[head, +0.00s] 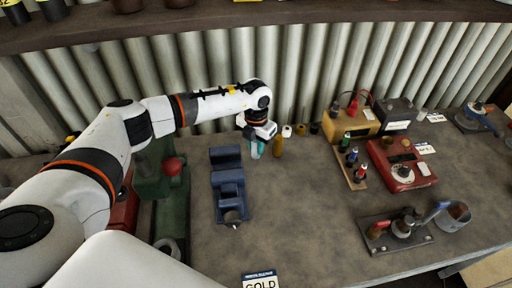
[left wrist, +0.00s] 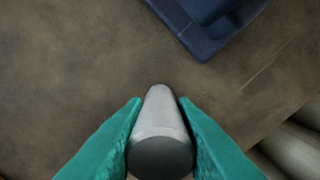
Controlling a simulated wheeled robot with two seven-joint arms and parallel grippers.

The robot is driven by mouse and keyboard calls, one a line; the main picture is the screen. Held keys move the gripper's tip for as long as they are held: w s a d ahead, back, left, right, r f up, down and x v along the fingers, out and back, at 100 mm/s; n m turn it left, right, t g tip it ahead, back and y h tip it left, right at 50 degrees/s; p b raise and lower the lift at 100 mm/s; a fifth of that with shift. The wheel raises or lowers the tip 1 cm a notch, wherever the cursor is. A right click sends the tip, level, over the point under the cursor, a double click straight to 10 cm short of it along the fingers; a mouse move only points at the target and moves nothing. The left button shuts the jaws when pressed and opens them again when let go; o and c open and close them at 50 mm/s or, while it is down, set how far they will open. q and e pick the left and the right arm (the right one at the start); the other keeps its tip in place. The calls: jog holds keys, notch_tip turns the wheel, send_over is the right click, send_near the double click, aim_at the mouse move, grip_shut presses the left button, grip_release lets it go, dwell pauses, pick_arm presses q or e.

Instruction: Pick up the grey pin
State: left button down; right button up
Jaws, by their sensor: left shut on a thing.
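The grey pin (left wrist: 160,125) is a smooth tapered piece between the two teal fingers of my left gripper (left wrist: 160,128) in the left wrist view. The fingers press on it from both sides, and its narrow end points up the picture. In the head view my left gripper (head: 258,147) is over the back part of the bench, right of the blue vise. The pin is too small there to tell apart from the fingers. I cannot tell how far it is above the bench. My right gripper is not in view.
A blue vise (head: 229,188) stands left of the gripper and also shows in the left wrist view (left wrist: 208,22). An amber cylinder (head: 278,146) stands close on the right. A red box (head: 402,168) and a wooden rack (head: 351,172) lie further right. The bench middle (head: 300,215) is clear.

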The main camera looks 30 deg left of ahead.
pick_arm(q)
jog(key=shift+r, duration=0.25)
notch_tip(320, 180, up, 8)
jog(key=b, duration=0.3)
jog(key=shift+r, duration=0.8)
